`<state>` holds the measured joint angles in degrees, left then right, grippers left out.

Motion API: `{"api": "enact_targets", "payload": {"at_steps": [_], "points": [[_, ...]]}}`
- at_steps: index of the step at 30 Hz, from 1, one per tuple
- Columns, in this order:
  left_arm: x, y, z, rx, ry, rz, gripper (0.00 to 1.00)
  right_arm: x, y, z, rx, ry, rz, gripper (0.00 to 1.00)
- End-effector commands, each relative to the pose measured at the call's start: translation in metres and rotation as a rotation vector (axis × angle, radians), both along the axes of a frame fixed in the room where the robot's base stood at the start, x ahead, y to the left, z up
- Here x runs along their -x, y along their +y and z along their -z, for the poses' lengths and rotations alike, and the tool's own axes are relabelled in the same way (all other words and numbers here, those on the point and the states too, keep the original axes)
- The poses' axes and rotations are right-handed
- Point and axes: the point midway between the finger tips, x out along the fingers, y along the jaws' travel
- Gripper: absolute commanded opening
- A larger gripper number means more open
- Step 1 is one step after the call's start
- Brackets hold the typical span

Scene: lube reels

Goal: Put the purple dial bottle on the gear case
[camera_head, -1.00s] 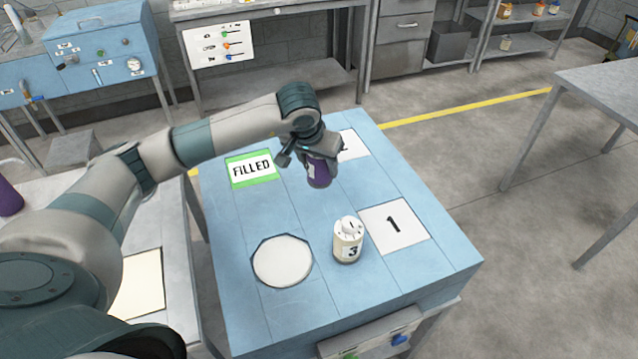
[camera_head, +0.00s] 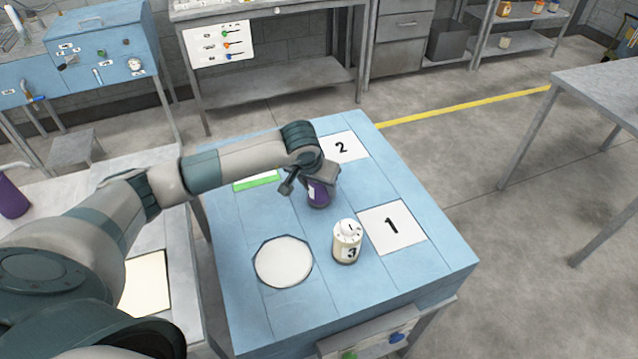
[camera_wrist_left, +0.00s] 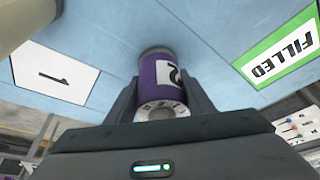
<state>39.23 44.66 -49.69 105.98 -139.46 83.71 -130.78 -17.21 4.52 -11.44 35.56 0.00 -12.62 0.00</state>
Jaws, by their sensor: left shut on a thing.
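The purple dial bottle (camera_head: 319,195) hangs upright under my left gripper (camera_head: 312,185), which is shut around it over the blue top (camera_head: 222,255). In the left wrist view the bottle (camera_wrist_left: 160,72) shows a white number label and a pale dial cap, between the two dark fingers. Its base is at or just above the blue surface; I cannot tell whether it touches. No part is labelled gear case; the blue-topped block with the marked pads may be it. My right gripper is not in view.
A white dial bottle marked 3 (camera_head: 347,242) stands beside pad 1 (camera_head: 393,227). A white octagonal plate (camera_head: 283,262) lies to its left. Pad 2 (camera_head: 344,148) is at the back; the green-edged FILLED pad (camera_head: 257,181) is partly behind my arm. Another purple object (camera_head: 12,198) stands far left.

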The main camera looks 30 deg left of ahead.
Motion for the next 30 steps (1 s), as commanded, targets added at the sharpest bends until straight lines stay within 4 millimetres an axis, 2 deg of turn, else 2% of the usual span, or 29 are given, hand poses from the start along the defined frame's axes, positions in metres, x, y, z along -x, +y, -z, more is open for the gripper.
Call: {"api": "enact_targets", "payload": {"at_steps": [13, 14, 16, 30], "points": [[-0.0009, 0.0002, 0.0045, 0.0, -0.003, 0.0, 0.18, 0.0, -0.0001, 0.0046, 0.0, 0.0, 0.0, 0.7], [-0.0005, 0.0002, 0.0047, 0.0, -0.002, 0.0, 0.51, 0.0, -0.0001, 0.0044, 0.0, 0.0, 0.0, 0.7], [-0.0004, 0.0001, 0.0037, 0.0, -0.002, 0.0, 0.67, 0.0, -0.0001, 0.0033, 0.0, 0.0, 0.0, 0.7], [-0.0003, -0.0001, -0.0001, 0.0, -0.001, 0.0, 0.67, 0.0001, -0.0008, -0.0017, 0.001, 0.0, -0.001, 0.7]]}}
